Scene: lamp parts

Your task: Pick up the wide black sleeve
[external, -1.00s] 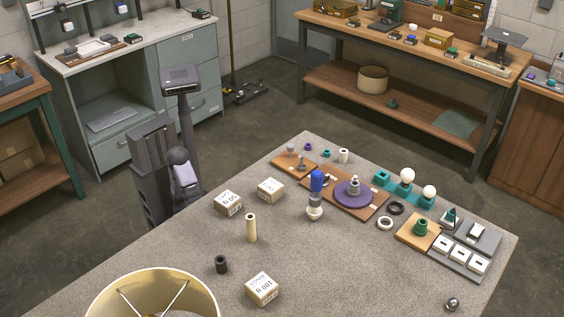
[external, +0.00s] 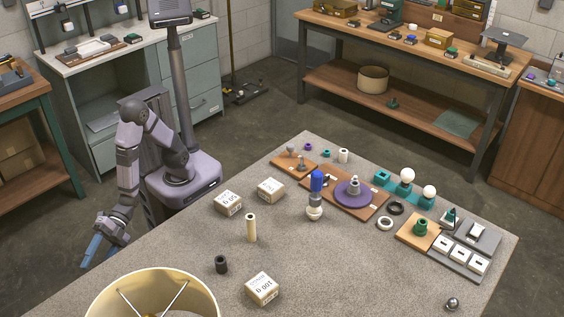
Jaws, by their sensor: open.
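A short black sleeve (external: 221,264) stands upright on the grey speckled table (external: 185,243) in the external view, near the front, with its hollow top showing. My gripper (external: 88,258) has blue fingers and hangs low at the left, beyond the table's left edge. It is open and holds nothing. It is well apart from the sleeve, to its left.
A tall cream tube (external: 251,228) and labelled boxes (external: 262,288) are near the sleeve. A black ring (external: 396,208) lies farther right. The table's front right is mostly clear.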

